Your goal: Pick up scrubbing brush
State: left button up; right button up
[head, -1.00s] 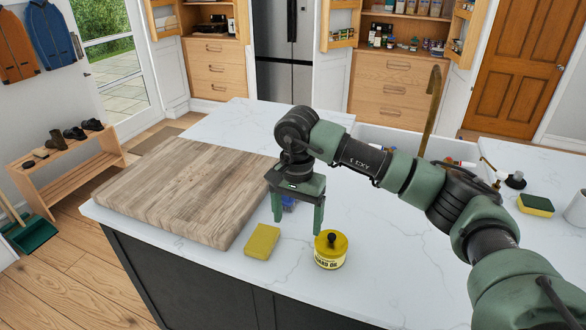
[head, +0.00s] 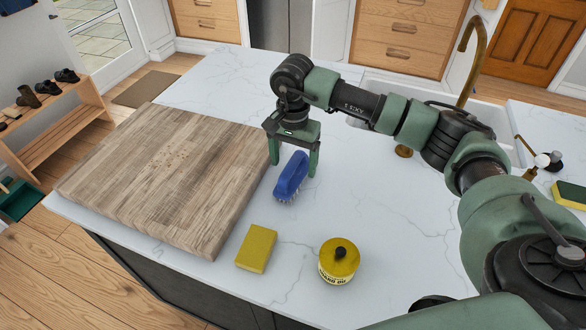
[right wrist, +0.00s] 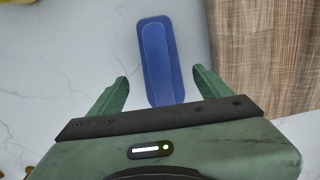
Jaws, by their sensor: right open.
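The blue scrubbing brush (head: 291,177) lies on the white marble counter, just right of the wooden board, with its pale bristles showing along the lower side. My right gripper (head: 293,169) is open and empty, close above the brush, with one finger to each side of it in the head view. In the right wrist view, the brush (right wrist: 160,60) lies beyond the fingertips, lengthwise, its near end between the two spread fingers of the gripper (right wrist: 160,82). I see no contact between fingers and brush. My left gripper is not in view.
A thick wooden board (head: 165,175) lies left of the brush. A yellow sponge (head: 256,248) and a yellow tin with a black knob (head: 339,262) stand in front. A sink with a brass tap (head: 466,60) is behind my right arm. The counter right of the brush is clear.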

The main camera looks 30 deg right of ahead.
notch_tip(320, 180, down, 4)
jog(key=shift+w+r+p, duration=0.15)
jog(key=shift+r+p, duration=0.05)
jog(key=shift+p, duration=0.5)
jog(key=shift+f, duration=0.25)
jog(key=c, duration=1.6)
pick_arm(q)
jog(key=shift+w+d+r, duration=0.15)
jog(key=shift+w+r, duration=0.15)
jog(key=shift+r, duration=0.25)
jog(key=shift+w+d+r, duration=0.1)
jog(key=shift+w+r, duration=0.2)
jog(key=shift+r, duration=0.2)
pick_arm(e)
jog(key=shift+o, duration=0.2)
jog(key=shift+r, duration=0.15)
